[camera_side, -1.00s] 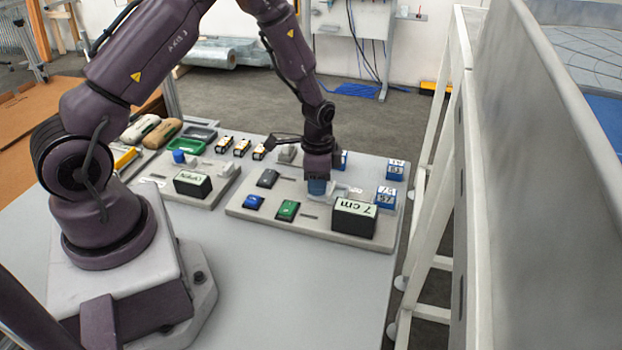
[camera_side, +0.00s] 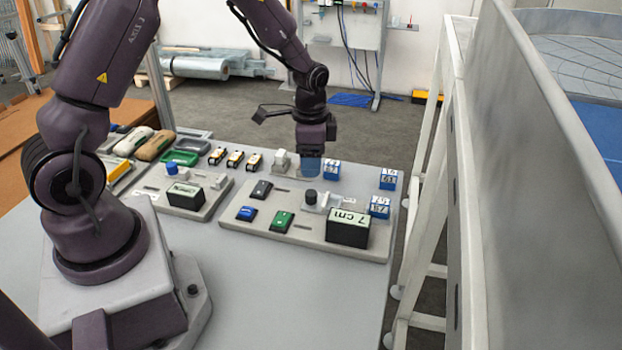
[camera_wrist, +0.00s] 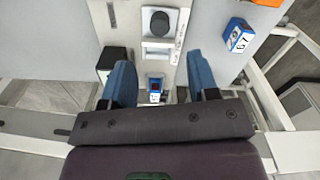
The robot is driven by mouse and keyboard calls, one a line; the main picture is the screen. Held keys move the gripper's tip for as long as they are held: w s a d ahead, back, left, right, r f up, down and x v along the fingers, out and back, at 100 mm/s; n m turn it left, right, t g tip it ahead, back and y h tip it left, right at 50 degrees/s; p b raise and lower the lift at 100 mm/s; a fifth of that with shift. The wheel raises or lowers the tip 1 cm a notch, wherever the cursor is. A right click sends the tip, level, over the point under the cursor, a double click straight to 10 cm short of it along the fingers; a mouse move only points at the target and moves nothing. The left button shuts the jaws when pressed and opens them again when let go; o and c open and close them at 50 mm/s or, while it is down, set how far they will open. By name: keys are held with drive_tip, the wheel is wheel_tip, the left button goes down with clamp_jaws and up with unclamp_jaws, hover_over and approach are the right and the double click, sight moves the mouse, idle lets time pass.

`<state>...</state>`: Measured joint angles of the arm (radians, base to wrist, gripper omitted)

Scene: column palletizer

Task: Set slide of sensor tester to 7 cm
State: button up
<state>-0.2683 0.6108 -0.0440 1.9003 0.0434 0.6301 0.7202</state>
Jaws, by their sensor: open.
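The sensor tester (camera_side: 262,229) is a grey panel on the table with a display (camera_side: 347,228) that reads "7 cm". Its slide has a dark round knob (camera_side: 311,196) on a light carriage beside a pale scale. Green (camera_side: 282,221), blue (camera_side: 246,213) and black (camera_side: 261,190) buttons are on the panel. My gripper (camera_side: 309,170) is above and behind the knob, clear of it. In the wrist view its blue fingers (camera_wrist: 155,85) are apart with nothing gripped.
Blue numbered blocks stand at the right (camera_side: 388,178) and near the display (camera_side: 379,207), with another behind my gripper (camera_side: 331,170). A second panel (camera_side: 181,196) with its own display is at the left. The front of the table (camera_side: 300,300) is clear.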

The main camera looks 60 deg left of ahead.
wheel_tip(320, 180, up, 4)
drive_tip(key=shift+r, duration=0.1)
idle(0.4)
drive_tip(key=s+d+r+n+t, duration=0.2)
drive_tip(key=s+d+r+n, duration=0.1)
drive_tip(key=s+r, duration=0.6)
drive_tip(key=s+d+r+n+t, duration=0.3)
drive_tip(key=s+d+r, duration=0.3)
drive_tip(key=s+r, duration=0.3)
drive_tip(key=shift+s+r+t, duration=0.3)
drive_tip(key=shift+s, duration=0.05)
idle(1.6)
